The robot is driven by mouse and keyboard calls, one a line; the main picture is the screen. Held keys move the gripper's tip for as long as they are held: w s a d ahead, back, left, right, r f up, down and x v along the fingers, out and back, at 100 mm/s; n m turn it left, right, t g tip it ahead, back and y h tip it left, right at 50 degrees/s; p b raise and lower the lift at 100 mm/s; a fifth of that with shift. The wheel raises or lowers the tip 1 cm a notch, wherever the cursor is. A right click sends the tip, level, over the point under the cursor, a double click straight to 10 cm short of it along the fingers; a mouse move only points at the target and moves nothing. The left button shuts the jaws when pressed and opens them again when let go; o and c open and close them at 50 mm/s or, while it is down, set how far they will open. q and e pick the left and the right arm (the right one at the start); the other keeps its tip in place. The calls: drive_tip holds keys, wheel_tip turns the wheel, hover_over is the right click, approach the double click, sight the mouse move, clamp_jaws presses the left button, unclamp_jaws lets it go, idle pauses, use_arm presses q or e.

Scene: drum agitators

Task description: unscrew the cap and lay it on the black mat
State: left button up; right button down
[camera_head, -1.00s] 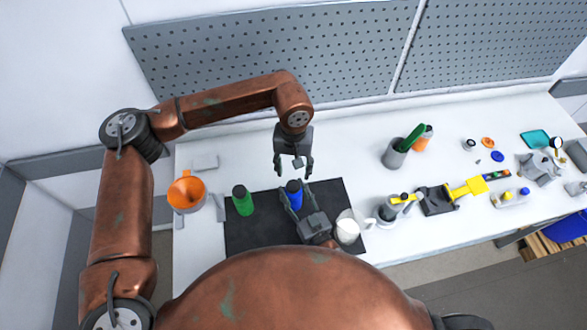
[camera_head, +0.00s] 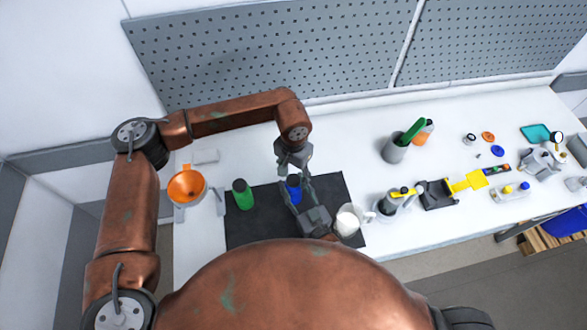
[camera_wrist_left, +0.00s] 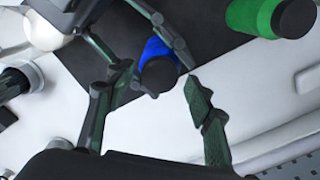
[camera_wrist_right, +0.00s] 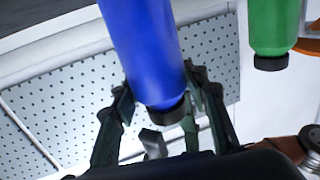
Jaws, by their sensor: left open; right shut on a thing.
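A blue bottle (camera_head: 295,193) with a black cap (camera_head: 293,179) stands upright on the black mat (camera_head: 262,229). The cap also shows in the left wrist view (camera_wrist_left: 159,73) and the right wrist view (camera_wrist_right: 165,109). My right gripper (camera_head: 297,197) is shut on the blue bottle's body, one finger on each side. My left gripper (camera_head: 291,172) is open right above the cap, pointing down. In the left wrist view its fingertips (camera_wrist_left: 156,84) are spread to either side of the cap, apart from it. In the head view the left fingers partly hide the cap.
A green bottle (camera_head: 243,197) with a black cap stands on the mat's left part. An orange funnel (camera_head: 186,188) is left of the mat. A white mug (camera_head: 348,221) stands at the mat's right edge. Tools and small parts fill the table's right.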

use_arm(q)
drive_tip(key=shift+f, duration=0.45)
drive_tip(key=shift+c, duration=0.2)
